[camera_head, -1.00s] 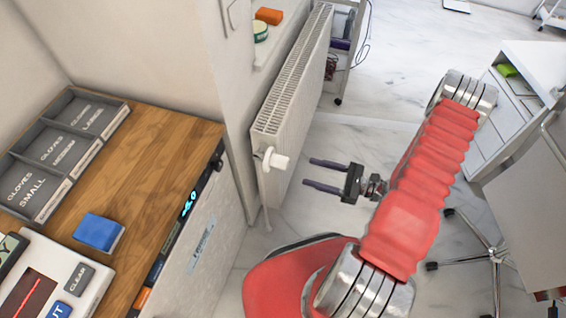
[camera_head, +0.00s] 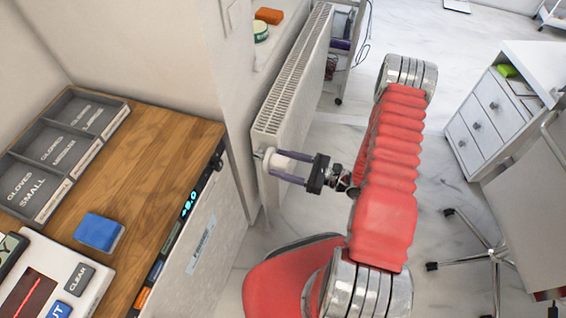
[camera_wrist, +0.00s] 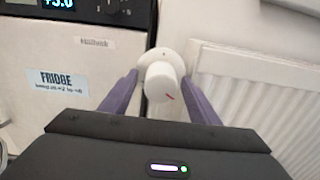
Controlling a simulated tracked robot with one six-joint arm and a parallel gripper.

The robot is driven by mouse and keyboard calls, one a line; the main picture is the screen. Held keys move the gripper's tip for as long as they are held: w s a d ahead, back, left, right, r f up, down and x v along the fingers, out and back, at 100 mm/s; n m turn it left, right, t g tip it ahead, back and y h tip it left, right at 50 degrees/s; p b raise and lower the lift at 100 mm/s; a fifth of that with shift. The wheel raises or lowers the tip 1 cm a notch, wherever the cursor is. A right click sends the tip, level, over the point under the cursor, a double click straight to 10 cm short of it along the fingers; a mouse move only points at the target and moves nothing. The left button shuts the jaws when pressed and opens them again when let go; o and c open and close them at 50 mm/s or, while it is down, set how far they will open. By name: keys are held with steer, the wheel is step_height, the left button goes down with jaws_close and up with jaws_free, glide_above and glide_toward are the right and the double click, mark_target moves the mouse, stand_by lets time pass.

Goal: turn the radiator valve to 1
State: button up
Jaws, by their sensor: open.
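The white radiator valve (camera_wrist: 162,82) sits in the middle of the wrist view, with a small red mark on its knob. No numbers on it can be read. In the head view the valve (camera_head: 268,158) is at the lower near end of the white radiator (camera_head: 286,95), partly hidden by my gripper. My gripper (camera_head: 290,167) is open, its two purple fingers reaching left to the valve. In the wrist view the fingers lie on either side of the knob, with a gap showing on each side. Whether they touch it cannot be told.
A fridge front (camera_wrist: 60,95) with a label stands left of the valve. A wooden counter (camera_head: 150,170) holds glove boxes (camera_head: 60,145) and a blue block (camera_head: 98,232). A white drawer cabinet (camera_head: 490,110) and a wheeled stand are at right.

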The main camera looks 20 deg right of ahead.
steer(key=shift+w+a, duration=0.15)
steer(key=shift+c, duration=0.4)
steer(key=c, duration=0.9)
steer(key=shift+d, duration=0.2)
steer(key=shift+c, duration=0.5)
steer(key=shift+a, duration=0.2)
steer(key=shift+a, duration=0.1)
